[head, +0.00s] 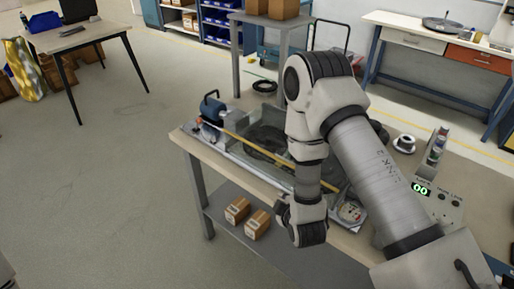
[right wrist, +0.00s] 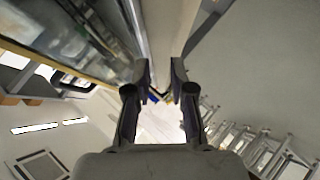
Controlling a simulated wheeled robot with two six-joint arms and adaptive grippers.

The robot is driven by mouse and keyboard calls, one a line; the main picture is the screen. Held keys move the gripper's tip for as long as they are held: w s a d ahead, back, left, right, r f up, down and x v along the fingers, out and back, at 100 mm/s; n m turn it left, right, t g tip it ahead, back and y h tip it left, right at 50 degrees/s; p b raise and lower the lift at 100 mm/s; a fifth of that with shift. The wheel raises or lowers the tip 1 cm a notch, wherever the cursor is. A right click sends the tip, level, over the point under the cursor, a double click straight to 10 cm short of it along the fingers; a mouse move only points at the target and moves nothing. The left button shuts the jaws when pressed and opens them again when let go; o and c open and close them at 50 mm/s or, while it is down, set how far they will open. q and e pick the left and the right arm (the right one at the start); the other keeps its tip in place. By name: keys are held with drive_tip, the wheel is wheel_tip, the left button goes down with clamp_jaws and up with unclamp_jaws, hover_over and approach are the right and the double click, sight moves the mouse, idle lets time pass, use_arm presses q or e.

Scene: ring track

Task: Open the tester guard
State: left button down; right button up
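The tester (head: 262,140) sits on the workbench, mostly behind my right arm. Its guard looks like a clear cover with a yellow bar (head: 245,146) along its front edge; it appears down, though the arm hides part of it. The right wrist view shows a glassy panel with a yellow strip (right wrist: 62,68) at upper left. My right gripper (right wrist: 160,72) has its two fingers apart, with nothing clearly between them, to the right of that panel. In the head view its fingers are hidden by my wrist, in front of the tester. My left gripper is not in view.
The workbench (head: 192,146) has a lower shelf with two small cardboard boxes (head: 257,224). A control box with a lit green display (head: 421,189) stands at the bench's right. A white spool (head: 404,143) is behind it. The floor left of the bench is clear.

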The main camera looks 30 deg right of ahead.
sight(281, 143)
drive_tip(key=w+d+r+n+t+h, duration=0.3)
drive_tip(key=w+d+r+n+t, duration=0.15)
drive_tip(key=w+r, duration=0.4)
drive_tip(key=shift+m, duration=0.25)
drive_tip(key=w+d, duration=0.1)
drive_tip(key=w, duration=0.2)
drive_tip(key=w+d+r+p, duration=0.1)
drive_tip(key=shift+w+d, duration=0.2)
drive_tip(key=shift+d, duration=0.15)
drive_tip(key=shift+w+d+f, duration=0.1)
drive_tip(key=shift+w+d, duration=0.05)
drive_tip(key=shift+w, duration=0.15)
clamp_jaws()
